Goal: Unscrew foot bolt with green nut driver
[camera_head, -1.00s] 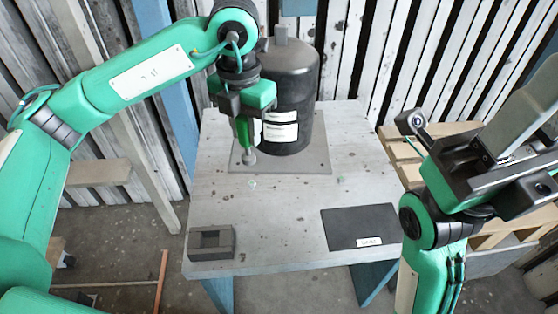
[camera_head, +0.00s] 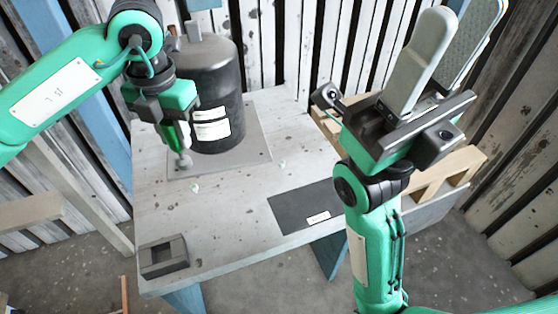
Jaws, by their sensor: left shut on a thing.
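The black blower housing (camera_head: 222,82) stands upright on a thin grey plate (camera_head: 255,150) on the table. My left gripper (camera_head: 172,118) is shut on the green nut driver (camera_head: 183,136), in front of the housing's left side. The driver points down, and its grey socket end (camera_head: 185,162) is low over the plate, by the housing's base. The foot bolt is not visible; the socket may hide it. I cannot tell whether they touch. My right gripper (camera_head: 462,22) is empty and open, with its pads pointing up, right of the table.
A dark grey open block (camera_head: 163,257) sits at the table's front left corner. A black mat (camera_head: 290,207) with a white label lies at the front right. Two small pale pieces (camera_head: 195,188) lie near the plate. A wooden pallet (camera_head: 455,172) stands at the right.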

